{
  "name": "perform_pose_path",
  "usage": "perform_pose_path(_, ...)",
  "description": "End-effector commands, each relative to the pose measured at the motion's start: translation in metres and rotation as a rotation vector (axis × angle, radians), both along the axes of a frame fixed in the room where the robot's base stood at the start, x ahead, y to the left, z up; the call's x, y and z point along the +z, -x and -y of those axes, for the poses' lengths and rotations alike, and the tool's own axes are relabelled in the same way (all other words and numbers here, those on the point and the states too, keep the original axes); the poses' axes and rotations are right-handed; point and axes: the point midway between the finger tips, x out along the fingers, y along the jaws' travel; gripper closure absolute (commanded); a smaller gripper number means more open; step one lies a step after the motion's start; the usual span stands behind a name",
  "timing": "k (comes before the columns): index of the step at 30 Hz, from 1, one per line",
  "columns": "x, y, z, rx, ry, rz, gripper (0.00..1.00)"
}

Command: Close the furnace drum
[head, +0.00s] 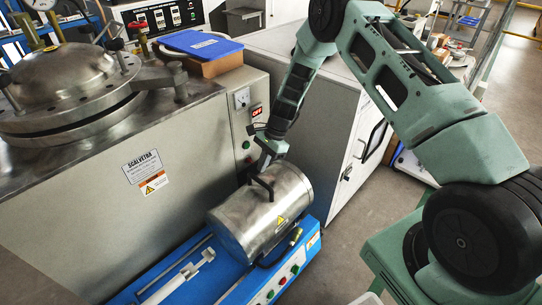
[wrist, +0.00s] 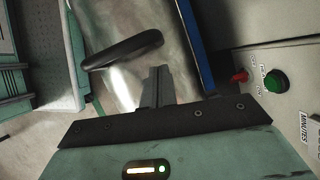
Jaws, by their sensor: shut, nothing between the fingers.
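The furnace drum (head: 250,222) is a shiny steel cylinder with a yellow warning label. It lies on a blue base (head: 160,283). A dark curved handle (head: 262,188) stands out from the top of the drum. My gripper (head: 266,165) points down just above the drum, close to the handle. In the wrist view my gripper (wrist: 157,77) has its fingers together and empty, with the handle (wrist: 122,49) just ahead and to the left, over the drum's steel surface (wrist: 178,55). Whether the fingertips touch the handle or drum, I cannot tell.
A grey cabinet (head: 100,215) with a round steel vessel (head: 65,85) stands behind and left of the drum. A white cabinet (head: 325,120) stands behind it. A white rod (head: 180,276) lies along the blue base. Grey floor (head: 350,215) is open to the right.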

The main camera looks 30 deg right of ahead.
Motion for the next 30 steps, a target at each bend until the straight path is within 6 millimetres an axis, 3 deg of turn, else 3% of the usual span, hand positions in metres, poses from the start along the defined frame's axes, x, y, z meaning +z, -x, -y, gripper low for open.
perform_pose_path(6, 0.002, 0.004, -0.017, 0.001, 0.001, 0.000, 1.00)
perform_pose_path(22, 0.004, 0.007, -0.026, 0.002, 0.000, -0.001, 1.00)
perform_pose_path(26, 0.005, 0.014, -0.043, 0.003, -0.002, -0.005, 1.00)
perform_pose_path(30, 0.007, 0.027, -0.077, 0.009, -0.005, -0.008, 1.00)
